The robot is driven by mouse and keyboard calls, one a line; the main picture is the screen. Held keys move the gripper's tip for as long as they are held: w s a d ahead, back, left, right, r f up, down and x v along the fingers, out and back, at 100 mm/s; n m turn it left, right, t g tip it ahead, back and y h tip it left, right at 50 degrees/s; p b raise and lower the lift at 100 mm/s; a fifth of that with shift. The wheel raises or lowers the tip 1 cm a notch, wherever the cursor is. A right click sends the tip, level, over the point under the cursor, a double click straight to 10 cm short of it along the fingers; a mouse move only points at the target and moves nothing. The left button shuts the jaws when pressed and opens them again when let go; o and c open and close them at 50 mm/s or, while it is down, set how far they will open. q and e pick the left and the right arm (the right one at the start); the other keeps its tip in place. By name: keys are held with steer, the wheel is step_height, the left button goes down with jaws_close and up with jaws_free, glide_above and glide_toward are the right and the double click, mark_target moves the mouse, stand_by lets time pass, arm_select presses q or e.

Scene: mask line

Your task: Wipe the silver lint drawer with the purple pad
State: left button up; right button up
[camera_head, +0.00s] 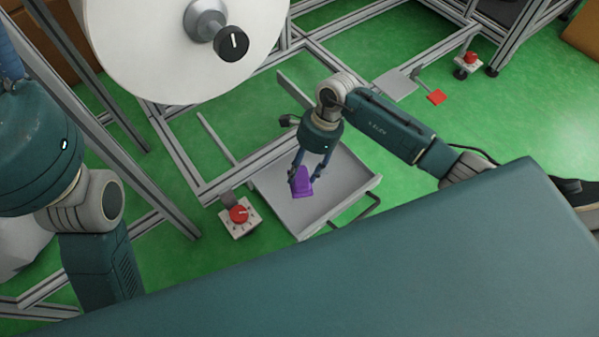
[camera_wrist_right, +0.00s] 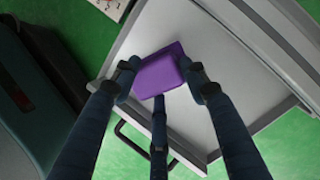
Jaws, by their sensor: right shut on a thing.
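The purple pad (camera_head: 302,182) is held between the fingers of my right gripper (camera_head: 305,177), which is shut on it. The pad also shows in the right wrist view (camera_wrist_right: 160,72), gripped by the fingers (camera_wrist_right: 162,82). The silver lint drawer (camera_head: 337,191) is pulled out, an open shallow tray with a dark handle at its front. In the wrist view the drawer (camera_wrist_right: 200,125) lies under the pad. The pad is over the drawer's inside, toward its left part; I cannot tell whether it touches the floor. My left arm is at the left edge; its gripper is out of view.
A red-knobbed switch box (camera_head: 239,215) stands on the floor just left of the drawer. A large white roll (camera_head: 180,40) hangs above on the metal frame (camera_head: 240,175). Green floor is free to the right.

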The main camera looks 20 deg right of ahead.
mark_target(298, 174)
steer(key=shift+r+p, duration=0.85)
steer(key=shift+r, duration=0.75)
